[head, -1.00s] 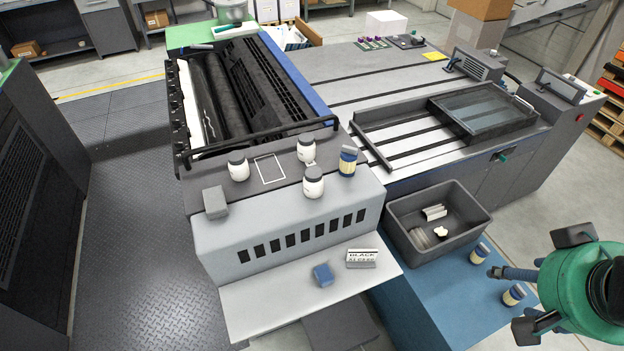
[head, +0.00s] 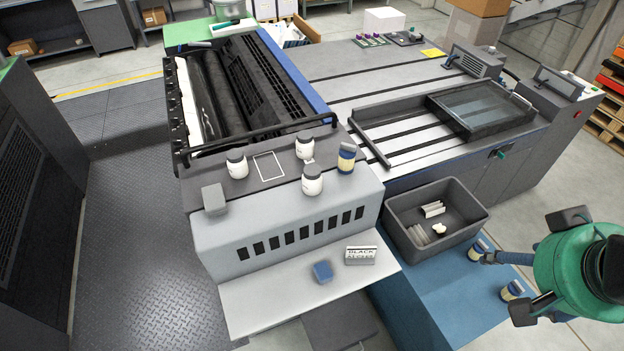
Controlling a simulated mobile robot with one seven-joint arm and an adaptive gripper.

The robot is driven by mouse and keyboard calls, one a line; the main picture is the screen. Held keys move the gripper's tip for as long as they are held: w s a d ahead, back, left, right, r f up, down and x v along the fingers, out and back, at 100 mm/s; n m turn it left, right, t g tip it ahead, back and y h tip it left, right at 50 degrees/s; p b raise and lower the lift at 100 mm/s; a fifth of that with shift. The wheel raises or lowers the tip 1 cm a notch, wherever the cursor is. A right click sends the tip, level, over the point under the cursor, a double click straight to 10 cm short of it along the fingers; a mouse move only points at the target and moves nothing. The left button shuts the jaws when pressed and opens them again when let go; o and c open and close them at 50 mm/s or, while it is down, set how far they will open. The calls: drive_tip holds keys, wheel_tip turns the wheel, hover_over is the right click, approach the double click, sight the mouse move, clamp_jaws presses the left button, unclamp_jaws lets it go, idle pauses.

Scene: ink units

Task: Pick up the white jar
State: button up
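Three white jars with dark lids stand upright on the grey top of the press's front unit: a left jar (head: 238,168), a back jar (head: 305,149) and a front jar (head: 312,184). The frames do not show which one the task means. My arm's green end section is at the right edge, well away from these jars. Nothing is seen held.
A grey bin (head: 399,241) holds small pale items. A grey block (head: 214,199) sits left of the white jars. A black rail (head: 260,137) runs behind them.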

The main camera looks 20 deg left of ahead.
drive_tip(key=w+a+r+g+p, duration=0.1)
drive_tip(key=w+a+r+p, duration=0.25)
drive_tip(key=w+a, duration=0.65)
drive_tip(key=n+g+p, duration=0.1)
drive_tip(key=g+p, duration=0.3)
drive_tip(key=p, duration=0.3)
hover_over(312, 169)
drive_tip(key=f, duration=1.7)
drive_tip(key=shift+d, duration=0.2)
drive_tip(key=shift+s+a+f, duration=0.1)
drive_tip(key=shift+a+f, duration=0.05)
drive_tip(key=shift+a, duration=0.05)
drive_tip(key=shift+f, duration=0.1)
drive_tip(key=shift+f, duration=4.2)
